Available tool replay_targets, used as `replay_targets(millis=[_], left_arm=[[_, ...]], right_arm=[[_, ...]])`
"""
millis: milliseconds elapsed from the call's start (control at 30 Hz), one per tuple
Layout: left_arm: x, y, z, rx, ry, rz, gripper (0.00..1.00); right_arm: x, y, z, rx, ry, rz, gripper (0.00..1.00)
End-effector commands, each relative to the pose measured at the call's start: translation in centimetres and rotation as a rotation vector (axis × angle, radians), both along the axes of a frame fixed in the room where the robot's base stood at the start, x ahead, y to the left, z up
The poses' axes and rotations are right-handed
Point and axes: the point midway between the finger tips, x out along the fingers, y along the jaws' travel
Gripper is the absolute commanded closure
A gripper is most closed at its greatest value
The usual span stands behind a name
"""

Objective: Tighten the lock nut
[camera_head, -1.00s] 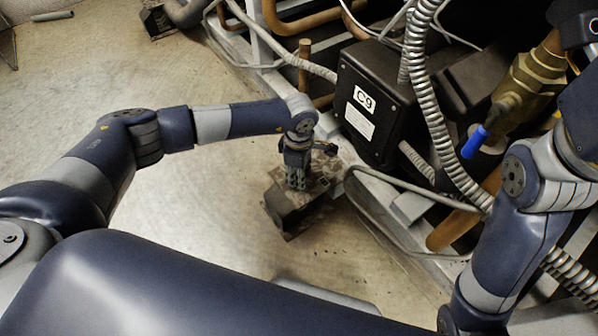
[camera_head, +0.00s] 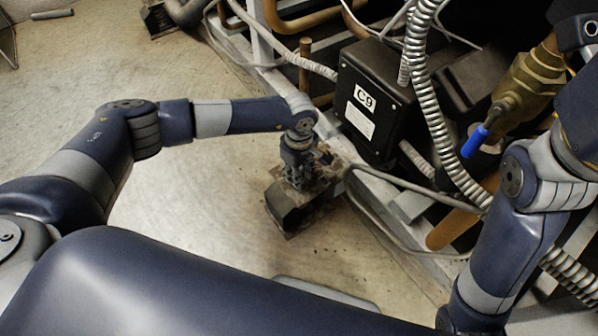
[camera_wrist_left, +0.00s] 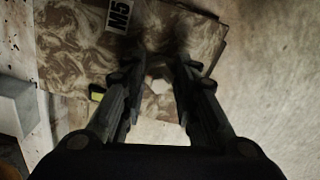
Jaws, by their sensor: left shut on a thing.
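A black box marked C9 (camera_head: 376,105) stands on the rack just right of my left gripper. Grey cables and conduit (camera_head: 440,120) run close by. A brass valve with a blue handle (camera_head: 475,141) is farther right. The floor (camera_head: 200,215) at left is clear.

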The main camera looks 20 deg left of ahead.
Motion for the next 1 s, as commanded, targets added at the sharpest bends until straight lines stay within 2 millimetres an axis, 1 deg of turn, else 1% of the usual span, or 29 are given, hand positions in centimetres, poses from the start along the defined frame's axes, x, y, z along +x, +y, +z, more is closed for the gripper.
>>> replay_targets(millis=[167, 200, 267, 300, 567, 667, 767, 867, 1000], left_arm=[[0.0, 0.0, 0.0, 0.000, 0.000, -0.001, 0.96], [0.0, 0.0, 0.0, 0.000, 0.000, -0.001, 0.68], [0.0, 0.0, 0.0, 0.000, 0.000, -0.001, 0.54], [0.0, 0.0, 0.0, 0.000, 0.000, -0.001, 0.52], [0.0, 0.0, 0.0, 0.000, 0.000, 0.000, 0.52], [0.0, 0.0, 0.3, 0.000, -0.001, 0.000, 0.52], [0.1, 0.0, 1.4, -0.002, -0.004, 0.001, 0.52], [0.1, 0.0, 3.2, -0.002, -0.005, -0.001, 0.52], [0.1, 0.0, 6.3, -0.001, -0.005, -0.001, 0.52]], right_arm=[[-0.1, 0.0, 0.1, 0.000, -0.005, 0.001, 0.61], [-0.1, 0.0, 0.1, 0.000, -0.006, 0.000, 0.61], [-0.2, 0.0, 0.2, 0.000, -0.008, 0.000, 0.61], [-0.2, 0.0, 0.2, 0.000, -0.010, 0.000, 0.61], [-0.2, 0.0, 0.2, 0.001, -0.011, 0.000, 0.61], [-0.1, -0.1, 0.2, 0.003, -0.004, 0.000, 0.61], [-0.1, -0.1, 0.1, 0.002, -0.005, 0.000, 0.61], [-0.1, 0.0, 0.1, 0.002, -0.006, 0.000, 0.61], [-0.1, 0.0, 0.1, 0.001, -0.006, 0.000, 0.61]])
